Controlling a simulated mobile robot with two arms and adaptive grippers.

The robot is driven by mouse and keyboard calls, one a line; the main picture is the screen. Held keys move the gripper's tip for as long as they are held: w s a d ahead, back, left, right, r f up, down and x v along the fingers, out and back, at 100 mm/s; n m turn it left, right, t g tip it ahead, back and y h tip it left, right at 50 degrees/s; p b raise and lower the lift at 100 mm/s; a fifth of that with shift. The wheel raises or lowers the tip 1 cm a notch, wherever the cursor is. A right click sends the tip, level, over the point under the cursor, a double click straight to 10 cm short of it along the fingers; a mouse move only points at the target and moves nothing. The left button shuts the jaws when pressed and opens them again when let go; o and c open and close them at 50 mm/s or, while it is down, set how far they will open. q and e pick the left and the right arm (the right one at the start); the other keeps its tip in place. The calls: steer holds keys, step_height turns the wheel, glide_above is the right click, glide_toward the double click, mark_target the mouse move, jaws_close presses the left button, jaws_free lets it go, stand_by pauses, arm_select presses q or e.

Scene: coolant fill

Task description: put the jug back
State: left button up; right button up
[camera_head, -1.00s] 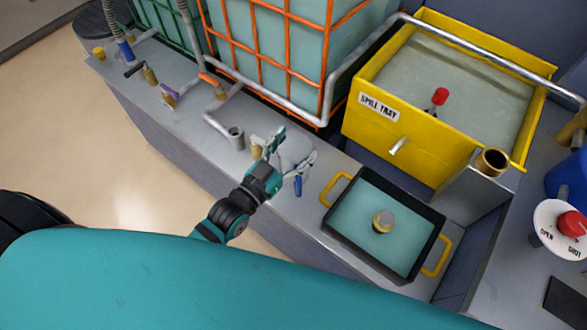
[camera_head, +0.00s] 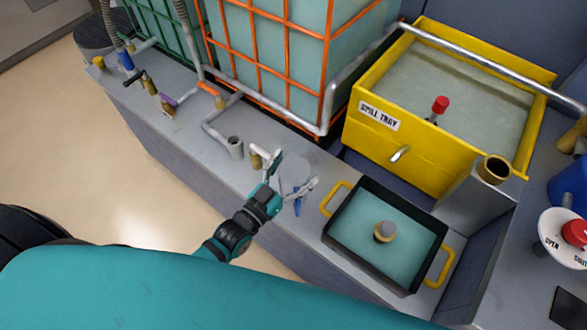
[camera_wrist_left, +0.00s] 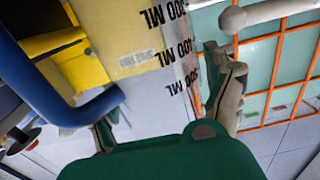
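The jug (camera_head: 296,160) is clear and hard to make out, with a blue handle (camera_head: 298,198). It appears to stand on the grey counter, left of the black tray. In the left wrist view the jug (camera_wrist_left: 152,85) shows black ML markings and its blue handle (camera_wrist_left: 60,108) at the left. My left gripper (camera_head: 297,168) is open, its fingers spread at the jug's near side. In the left wrist view the gripper (camera_wrist_left: 168,105) has one finger by the handle and the other beyond the markings. Whether either finger touches is unclear. My right gripper is out of view.
A black tray (camera_head: 335,246) with yellow handles holds teal liquid, right of the jug. Behind are the yellow spill tray (camera_head: 430,170) and an orange-caged tank (camera_head: 290,60). A grey pipe cup (camera_head: 236,148) and a brass fitting (camera_head: 256,161) stand left of the jug.

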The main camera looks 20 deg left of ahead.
arm_select(q)
steer(key=shift+o, duration=0.8)
steer(key=shift+r, duration=0.25)
steer(key=v, duration=1.2)
steer(key=shift+f, duration=0.1)
